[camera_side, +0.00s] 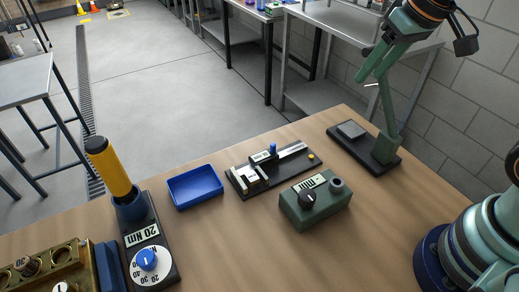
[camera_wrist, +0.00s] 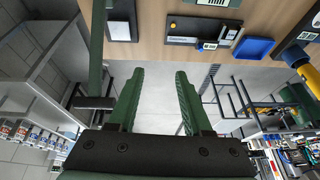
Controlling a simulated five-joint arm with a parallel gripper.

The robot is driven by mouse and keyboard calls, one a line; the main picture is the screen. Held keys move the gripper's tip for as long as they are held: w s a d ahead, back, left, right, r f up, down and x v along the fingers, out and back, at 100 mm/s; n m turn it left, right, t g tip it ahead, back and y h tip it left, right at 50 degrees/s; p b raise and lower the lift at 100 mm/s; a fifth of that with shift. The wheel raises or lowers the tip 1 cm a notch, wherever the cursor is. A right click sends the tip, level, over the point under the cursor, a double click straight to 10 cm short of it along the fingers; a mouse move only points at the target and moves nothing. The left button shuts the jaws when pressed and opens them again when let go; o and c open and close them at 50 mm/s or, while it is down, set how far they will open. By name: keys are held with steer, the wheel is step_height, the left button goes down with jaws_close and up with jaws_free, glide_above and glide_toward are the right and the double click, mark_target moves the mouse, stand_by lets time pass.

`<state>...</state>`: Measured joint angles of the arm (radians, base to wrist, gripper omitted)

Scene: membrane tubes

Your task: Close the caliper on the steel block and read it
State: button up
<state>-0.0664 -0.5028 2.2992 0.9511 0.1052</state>
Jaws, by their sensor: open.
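The caliper (camera_side: 291,151) lies on a black base (camera_side: 291,172) in the middle of the table in the side view. It has a pale beam, a slider with a label and a blue knob (camera_side: 273,149). Pale jaw parts sit at its left end; I cannot tell the steel block apart from them. The caliper's base also shows at the top of the wrist view (camera_wrist: 181,32), where its slider is small. My gripper (camera_wrist: 158,72) is open and empty, its two green fingers apart. In the side view it is high at the upper right, well away from the caliper.
A green box with a black knob (camera_side: 317,212) stands in front of the caliper. A blue tray (camera_side: 195,188) is left of it. A black stand with a grey plate (camera_side: 351,130) and green post is behind right. A yellow-handled tool (camera_side: 110,168) stands upright at left.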

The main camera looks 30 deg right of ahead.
steer(key=w+a+f+g, duration=0.2)
steer(key=w+a, duration=0.4)
steer(key=w, duration=0.1)
steer(key=m+g, duration=0.2)
steer(key=g, duration=0.1)
glide_toward(273, 144)
step_height(273, 144, down, 9)
steer(key=shift+s+a+r, duration=0.15)
steer(key=shift+r, duration=0.05)
jaws_close()
